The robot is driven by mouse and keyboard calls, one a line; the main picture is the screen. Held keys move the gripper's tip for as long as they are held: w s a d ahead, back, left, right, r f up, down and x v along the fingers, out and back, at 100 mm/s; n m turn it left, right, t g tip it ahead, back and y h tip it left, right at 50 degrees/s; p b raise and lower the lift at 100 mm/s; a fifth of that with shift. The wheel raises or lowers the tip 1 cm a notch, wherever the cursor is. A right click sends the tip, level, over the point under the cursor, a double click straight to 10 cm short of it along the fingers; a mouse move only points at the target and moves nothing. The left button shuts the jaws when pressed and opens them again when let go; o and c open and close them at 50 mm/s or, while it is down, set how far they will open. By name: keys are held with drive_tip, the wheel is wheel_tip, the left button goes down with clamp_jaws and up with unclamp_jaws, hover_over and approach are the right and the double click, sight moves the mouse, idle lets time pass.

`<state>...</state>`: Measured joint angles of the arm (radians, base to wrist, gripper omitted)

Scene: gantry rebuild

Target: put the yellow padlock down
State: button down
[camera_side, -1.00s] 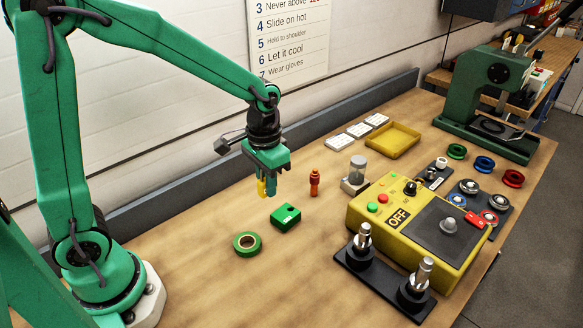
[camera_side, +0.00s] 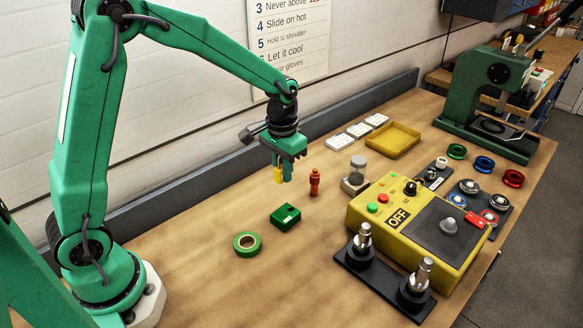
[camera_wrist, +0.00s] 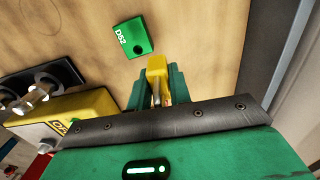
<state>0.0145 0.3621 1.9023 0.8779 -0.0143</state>
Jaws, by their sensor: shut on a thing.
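The yellow padlock (camera_wrist: 156,66) is held between the fingers of my gripper (camera_wrist: 158,88) in the wrist view. In the side view, the padlock (camera_side: 278,174) shows as a small yellow piece at the fingertips of my gripper (camera_side: 284,172). The gripper is shut on it and points down, and the padlock appears to hang above the wooden table (camera_side: 190,230). Much of the padlock is hidden by the fingers.
A green box (camera_side: 286,217) and a green tape roll (camera_side: 247,244) lie nearer the camera. A red-orange bottle-like piece (camera_side: 314,182) stands right of the gripper. The yellow OFF control box (camera_side: 408,267) is further right. A yellow tray (camera_side: 393,141) lies behind. The table's left part is clear.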

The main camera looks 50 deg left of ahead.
hover_over(273, 187)
wheel_tip(273, 187, down, 5)
drive_tip(key=shift+f, duration=2.15)
drive_tip(key=shift+f, duration=0.15)
drive_tip(key=c, duration=1.3)
unclamp_jaws()
wheel_tip(273, 187, up, 12)
drive_tip(key=shift+r, duration=0.2)
